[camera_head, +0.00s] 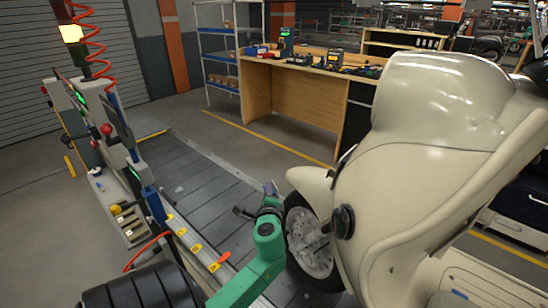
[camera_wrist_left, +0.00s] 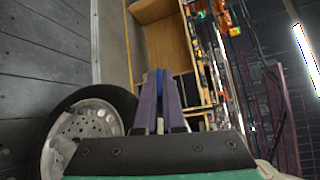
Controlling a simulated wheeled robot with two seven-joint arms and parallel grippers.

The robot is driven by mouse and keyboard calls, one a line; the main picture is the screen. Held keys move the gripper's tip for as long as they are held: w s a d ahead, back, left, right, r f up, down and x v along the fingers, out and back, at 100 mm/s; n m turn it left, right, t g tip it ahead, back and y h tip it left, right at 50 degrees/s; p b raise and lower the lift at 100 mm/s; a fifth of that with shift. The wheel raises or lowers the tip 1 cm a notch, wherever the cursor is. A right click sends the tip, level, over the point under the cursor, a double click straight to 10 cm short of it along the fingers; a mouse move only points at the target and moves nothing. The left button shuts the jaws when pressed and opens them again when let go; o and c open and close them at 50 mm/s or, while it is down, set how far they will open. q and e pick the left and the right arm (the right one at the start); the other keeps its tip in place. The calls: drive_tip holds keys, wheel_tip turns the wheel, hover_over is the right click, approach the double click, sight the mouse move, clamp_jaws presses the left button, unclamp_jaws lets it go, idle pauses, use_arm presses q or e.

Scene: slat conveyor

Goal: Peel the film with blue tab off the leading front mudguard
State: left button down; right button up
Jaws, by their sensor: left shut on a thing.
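The cream scooter's front mudguard (camera_head: 312,183) sits above its front wheel (camera_head: 308,240) on the right of the conveyor in the head view. The wheel also shows at the lower left of the wrist view (camera_wrist_left: 85,135). My left gripper (camera_head: 271,188) is just left of the mudguard's front end, apart from it in the picture. In the left wrist view its purple fingers (camera_wrist_left: 159,85) are shut on a blue tab (camera_wrist_left: 159,75), a thin strip between them. I cannot make out clear film on the mudguard. My right gripper is not in view.
The scooter's cream front shield (camera_head: 440,110) fills the right side. A grey control post (camera_head: 105,120) with a lamp and red coiled hose stands left of the slat conveyor (camera_head: 190,170). A wooden bench (camera_head: 300,95) with tools stands behind. The slats left of the gripper are mostly clear.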

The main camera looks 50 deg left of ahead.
use_arm(q)
drive_tip(key=shift+s+r, duration=0.3)
drive_tip(key=shift+s, duration=0.3)
drive_tip(key=s+r+p, duration=0.2)
drive_tip(key=s, duration=0.3)
drive_tip(key=shift+s+d+r+p, duration=0.15)
drive_tip(key=shift+s+r+p, duration=0.15)
drive_tip(key=shift+s+p, duration=0.05)
drive_tip(key=shift+w, duration=0.1)
